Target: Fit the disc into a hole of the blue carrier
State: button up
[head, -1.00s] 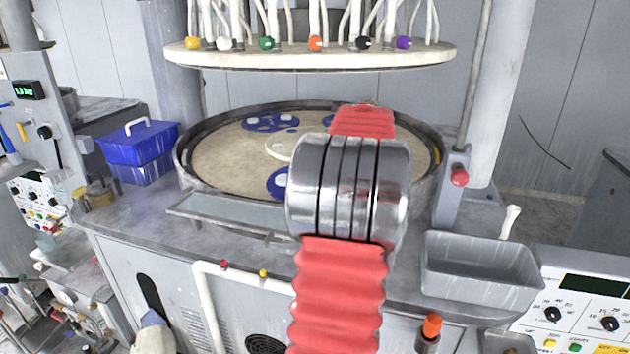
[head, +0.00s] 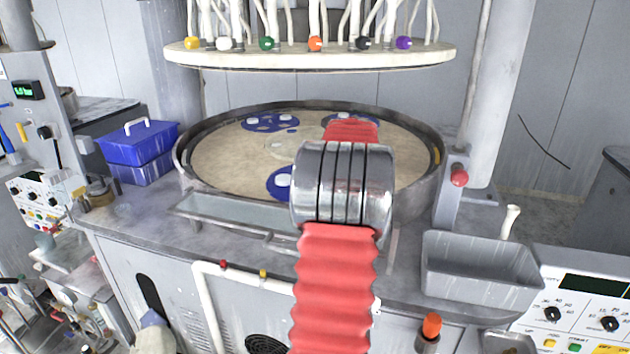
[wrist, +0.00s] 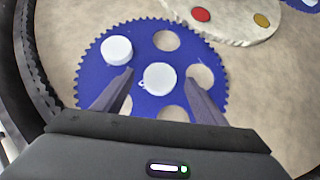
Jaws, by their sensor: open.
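The blue carrier (wrist: 145,45) is a toothed plate on the beige platen in the wrist view; its near edge is hidden by my gripper body. Several round holes show beige through it. A white disc (wrist: 159,78) lies near the carrier's middle, with a small loop mark at its left edge. A second white disc (wrist: 118,50) is at the carrier's upper left, its side showing; I cannot tell how deep it sits. My gripper (wrist: 159,77) is open, one finger on each side of the middle disc, with gaps visible. In the head view, my arm partly hides the carrier (head: 275,188) and hides the fingers.
The platen's dark raised rim (wrist: 38,80) curves along the left. A pale hub plate (wrist: 230,22) with coloured dots lies beyond the carrier. Other blue carriers (head: 259,125) lie farther back. A hose-bearing ring (head: 310,57) hangs above the platen. A grey bin (head: 480,265) stands at right.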

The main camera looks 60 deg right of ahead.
jog(key=shift+x, duration=0.9)
jog(key=shift+r, duration=0.1)
jog(key=c, duration=1.2)
notch_tip(320, 180, up, 10)
dwell(0.8)
